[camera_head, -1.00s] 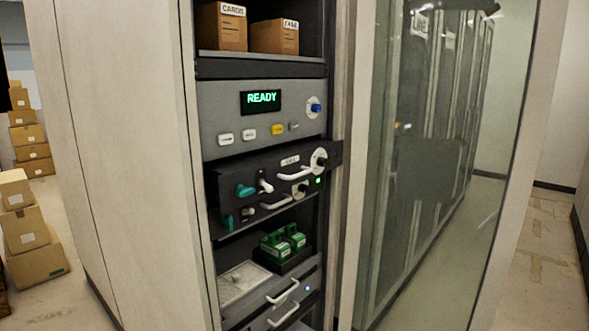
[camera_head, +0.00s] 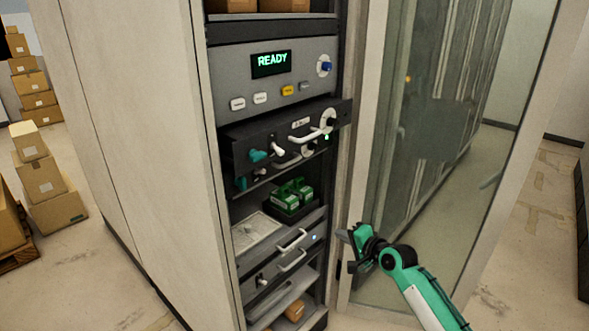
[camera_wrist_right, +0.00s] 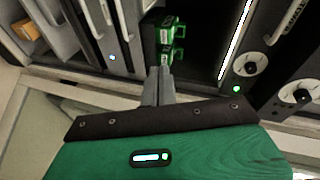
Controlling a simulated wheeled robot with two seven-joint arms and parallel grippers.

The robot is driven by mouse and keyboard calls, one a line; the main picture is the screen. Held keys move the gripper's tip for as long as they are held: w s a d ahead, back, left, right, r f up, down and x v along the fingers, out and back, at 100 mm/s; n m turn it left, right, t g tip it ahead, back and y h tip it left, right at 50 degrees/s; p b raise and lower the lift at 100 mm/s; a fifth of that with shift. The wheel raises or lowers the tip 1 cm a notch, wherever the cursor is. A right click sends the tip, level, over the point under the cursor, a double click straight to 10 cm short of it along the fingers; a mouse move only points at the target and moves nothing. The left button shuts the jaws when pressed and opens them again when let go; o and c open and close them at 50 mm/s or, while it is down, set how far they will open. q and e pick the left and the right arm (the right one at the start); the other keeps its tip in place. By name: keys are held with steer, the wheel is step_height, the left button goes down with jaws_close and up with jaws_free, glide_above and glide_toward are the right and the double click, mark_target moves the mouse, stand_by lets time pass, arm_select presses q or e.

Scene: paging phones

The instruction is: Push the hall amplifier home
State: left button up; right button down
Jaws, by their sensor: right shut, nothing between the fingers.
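A black amplifier unit (camera_head: 245,140) sticks out of the rack below the READY panel. Its front has a white handle, a round dial, a teal knob and a small label too blurred to read. A second similar unit (camera_head: 262,180) sits just below it, set further back and partly hidden. Both also show at the right of the right wrist view, with dials and a green light on a black front (camera_wrist_right: 262,88). My right gripper (camera_head: 347,250) is shut and empty, in front of the rack's right post, lower than the units and apart from them. My left gripper is not in view.
The READY panel (camera_head: 225,80) has several buttons and a blue knob. Green blocks (camera_head: 291,195) stand on a shelf below the units, above handled drawers (camera_head: 290,262). An open glass door (camera_head: 440,190) stands right of the rack, beside my right arm. Cartons (camera_head: 55,215) are stacked at left.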

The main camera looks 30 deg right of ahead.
steer(key=s+a+r+t+y+p, duration=0.1)
steer(key=a+r, duration=0.1)
steer(key=r, duration=0.6)
steer(key=s+a+r+t+y, duration=0.1)
steer(key=r+y, duration=0.1)
steer(key=r, duration=0.7)
steer(key=y, duration=0.1)
glide_toward(287, 153)
steer(key=p+x, duration=0.2)
steer(key=p, duration=0.1)
steer(key=p+x, duration=0.3)
steer(key=shift+w+a+r, duration=0.1)
steer(key=shift+w+r, duration=0.1)
steer(key=shift+w, duration=0.05)
steer(key=shift+w+a+f+p, duration=0.15)
steer(key=shift+w+a+p, duration=0.1)
steer(key=shift+w+p, duration=0.25)
steer(key=shift+w, duration=0.1)
